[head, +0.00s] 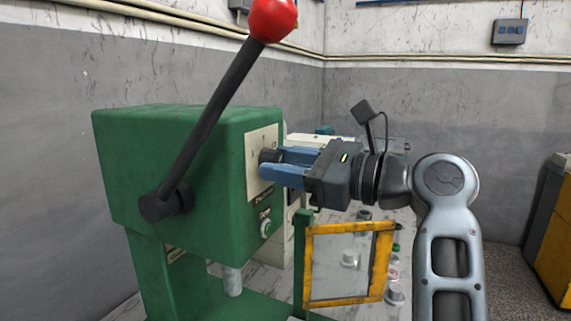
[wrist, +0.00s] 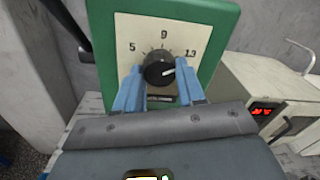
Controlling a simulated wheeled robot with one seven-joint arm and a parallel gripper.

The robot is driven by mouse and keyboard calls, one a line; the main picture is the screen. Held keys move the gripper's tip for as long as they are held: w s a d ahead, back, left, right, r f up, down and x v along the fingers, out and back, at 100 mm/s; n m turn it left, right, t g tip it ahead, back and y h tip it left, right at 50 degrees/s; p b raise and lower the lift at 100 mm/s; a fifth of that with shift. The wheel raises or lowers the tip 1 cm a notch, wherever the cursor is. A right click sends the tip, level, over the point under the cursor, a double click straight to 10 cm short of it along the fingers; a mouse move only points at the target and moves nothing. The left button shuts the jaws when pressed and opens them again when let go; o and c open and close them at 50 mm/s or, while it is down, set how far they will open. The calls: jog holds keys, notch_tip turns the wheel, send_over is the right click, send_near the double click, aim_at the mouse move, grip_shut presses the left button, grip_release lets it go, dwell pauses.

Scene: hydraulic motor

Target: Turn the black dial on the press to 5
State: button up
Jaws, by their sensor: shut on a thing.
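The green press (head: 165,140) has a pale dial plate (head: 261,145) on its right-hand face. The black dial (wrist: 157,70) sits on this plate below the marks 5, 9 and 13, with 5 at left, 9 at top and 13 at right. Its white pointer line points right and slightly up, to the 13 side. My gripper (wrist: 158,73) has one blue finger on each side of the dial and is shut on it. In the head view the fingers of my gripper (head: 268,162) reach the plate from the right, and the dial (head: 268,156) is partly hidden.
A black lever (head: 212,120) with a red knob (head: 273,18) rises from the press's near side. A yellow-framed clear guard (head: 308,265) stands below my gripper. A pale device with a red display (wrist: 263,111) is at right in the wrist view.

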jog(key=shift+c, duration=0.5)
jog(key=shift+n, duration=0.4)
jog(key=shift+w+f+n+g+y+b, duration=0.1)
jog(key=shift+n+g+y+b, duration=0.2)
jog(key=shift+n+b, duration=4.1)
jog(key=shift+w+n+g+y+b, duration=0.2)
jog(key=shift+n+b, duration=0.8)
jog(key=shift+n, duration=6.7)
jog(key=shift+s, duration=0.15)
